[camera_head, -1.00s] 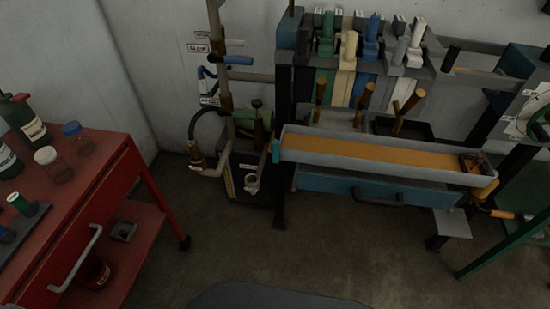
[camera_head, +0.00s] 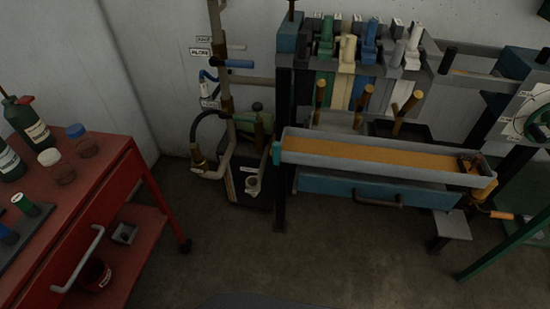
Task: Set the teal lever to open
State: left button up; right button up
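A row of levers stands on a rack at the back, above the trough. A green to teal lever (camera_head: 327,32) is at its left, followed by a cream lever (camera_head: 348,46), a blue lever (camera_head: 370,34) and a white lever (camera_head: 415,37). I cannot tell for sure which one is the teal lever, as the green one is the closest in colour. The lever labels are too small to read. Neither of my grippers is in view.
A trough (camera_head: 430,176) with orange-brown contents sits in front of the rack, over a blue drawer (camera_head: 340,186). A pipe with a blue handle (camera_head: 240,63) stands at left. A red cart (camera_head: 100,195) with bottles is at far left. The floor (camera_head: 270,255) between is clear.

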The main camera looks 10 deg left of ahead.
aim_at(276, 146)
jog(key=k, duration=0.4)
jog(key=z, duration=0.9)
jog(key=i, duration=0.65)
jog(key=u, duration=0.25)
